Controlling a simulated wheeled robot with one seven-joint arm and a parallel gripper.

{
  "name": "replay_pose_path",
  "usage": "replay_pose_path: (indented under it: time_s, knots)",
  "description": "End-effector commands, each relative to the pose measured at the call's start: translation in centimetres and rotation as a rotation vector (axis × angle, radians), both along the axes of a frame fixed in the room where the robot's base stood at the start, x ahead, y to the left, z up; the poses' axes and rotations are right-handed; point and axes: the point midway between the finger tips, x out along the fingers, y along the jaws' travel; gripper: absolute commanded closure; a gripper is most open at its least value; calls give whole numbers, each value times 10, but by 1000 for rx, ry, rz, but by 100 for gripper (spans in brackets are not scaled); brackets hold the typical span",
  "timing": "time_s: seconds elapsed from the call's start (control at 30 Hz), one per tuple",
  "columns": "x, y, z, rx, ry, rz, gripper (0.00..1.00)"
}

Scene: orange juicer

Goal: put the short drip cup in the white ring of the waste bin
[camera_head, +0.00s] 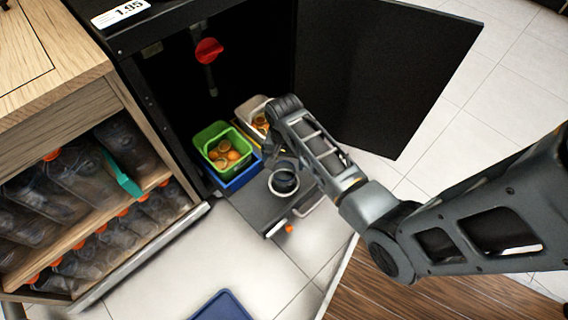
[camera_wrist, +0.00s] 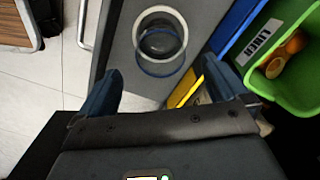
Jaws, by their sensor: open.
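The waste bin (camera_head: 257,211) is a dark grey drawer-like box pulled out of the black cabinet; its grey top (camera_wrist: 118,52) also shows in the wrist view. The white ring (camera_head: 269,184) is set in this top, and it also shows in the wrist view (camera_wrist: 136,36). A short, dark, round cup (camera_head: 285,182) appears within the ring; it shows in the wrist view (camera_wrist: 160,43) with a bluish lower edge. I cannot tell whether it is fully seated. My gripper (camera_wrist: 163,86) is open, its blue-grey fingers apart and empty, just short of the ring. In the head view my arm hides the fingers.
A green bin (camera_head: 210,134) with orange pieces, a blue bin (camera_head: 240,179) and a yellow-edged bin stand behind the waste bin. The open black door (camera_head: 390,75) stands to the right. A bottle shelf (camera_head: 85,200) is at left. The tiled floor in front is mostly clear.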

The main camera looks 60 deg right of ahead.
Motion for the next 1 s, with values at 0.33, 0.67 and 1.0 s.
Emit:
replay_pose_path:
  time_s: [0.33, 0.67, 1.0]
  knots:
    - [0, 0, 25, 1, 0, 0, 0]
    - [-26, 28, 7, -62, -95, 116, 0]
    - [-100, 98, 26, -267, -411, 470, 0]
